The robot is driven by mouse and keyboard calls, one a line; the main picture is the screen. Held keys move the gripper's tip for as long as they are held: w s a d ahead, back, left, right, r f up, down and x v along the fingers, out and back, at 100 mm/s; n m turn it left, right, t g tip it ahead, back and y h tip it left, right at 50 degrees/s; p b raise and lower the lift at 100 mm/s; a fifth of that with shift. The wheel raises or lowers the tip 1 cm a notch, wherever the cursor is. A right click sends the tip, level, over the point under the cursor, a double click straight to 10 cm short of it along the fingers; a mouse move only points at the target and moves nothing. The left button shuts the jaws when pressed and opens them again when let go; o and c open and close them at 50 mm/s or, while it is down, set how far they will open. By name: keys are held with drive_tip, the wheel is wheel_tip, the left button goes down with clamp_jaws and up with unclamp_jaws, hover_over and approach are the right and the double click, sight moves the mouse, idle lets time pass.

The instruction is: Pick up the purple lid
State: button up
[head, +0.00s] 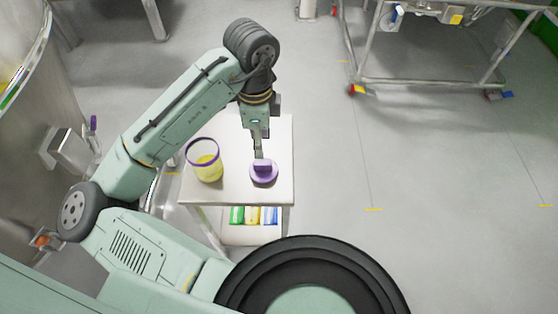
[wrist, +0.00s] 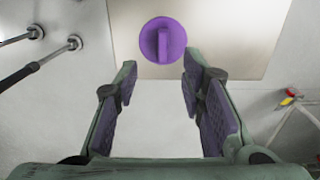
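The purple lid (head: 263,174) is a round disc with a raised bar handle. It lies on the small white table (head: 230,192), right of the yellow container. In the wrist view the lid (wrist: 163,41) is past my fingertips, roughly midway between their lines. My gripper (wrist: 158,68) is open, with purple pads facing each other and nothing between them. In the head view my gripper (head: 260,155) hangs over the table at the lid, and its fingers partly overlap the lid's handle. The exact height above the lid cannot be told.
An open clear container (head: 206,168) with a purple rim and yellow contents stands on the table, left of the lid. Coloured items (head: 253,215) sit on a lower shelf. A steel vessel (head: 20,110) is at left, and a wheeled frame (head: 430,82) stands at upper right. The floor at right is clear.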

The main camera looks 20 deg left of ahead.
hover_over(263, 163)
drive_tip(key=f, duration=0.4)
drive_tip(key=shift+s+a+f, duration=0.1)
drive_tip(key=shift+s+f, duration=0.25)
drive_tip(key=shift+w+f+p, duration=0.15)
drive_tip(key=shift+f+p, duration=0.15)
drive_tip(key=shift+f, duration=1.05)
drive_tip(key=shift+w+f+p, duration=0.15)
drive_tip(key=shift+f+p, duration=0.1)
drive_tip(key=shift+f, duration=1.1)
drive_tip(key=shift+c, duration=0.3)
clamp_jaws()
